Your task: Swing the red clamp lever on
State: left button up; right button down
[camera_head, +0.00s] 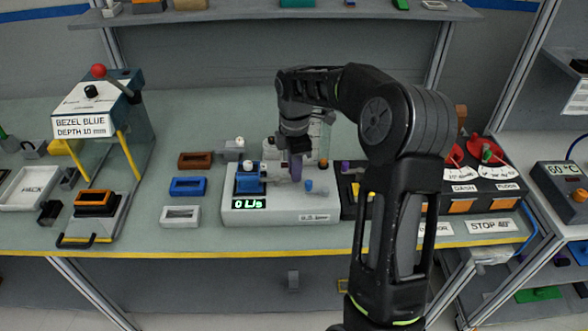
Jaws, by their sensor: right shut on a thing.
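My right arm reaches in from the lower right, over the bench. Its gripper (296,152) points down above the white-grey scale module (280,207) and is shut on a small purple piece (296,168), partly hidden by the fingers. I cannot clearly pick out a red clamp lever. Red parts in view are a round red knob (99,71) on the press at the left and two red fan-shaped pieces on the dark dashboard module (475,205) at the right. My arm covers part of that module. My left gripper is not in view.
The scale module carries a blue block (248,180) and a green-lit display (249,204). Brown, blue and white bezels lie left of it. The press (84,127) stands further left, the grey temperature box (566,190) at the far right. Free bench lies behind the bezels.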

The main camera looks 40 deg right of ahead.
jog(key=shift+w+d+n, duration=0.15)
jog(key=shift+n, duration=0.25)
jog(key=shift+r, duration=0.1)
jog(key=c, duration=1.3)
grip_release()
jog(key=shift+c, duration=0.2)
notch_tip(320, 180, up, 8)
jog(key=shift+f+b, duration=0.15)
jog(key=shift+b, duration=0.45)
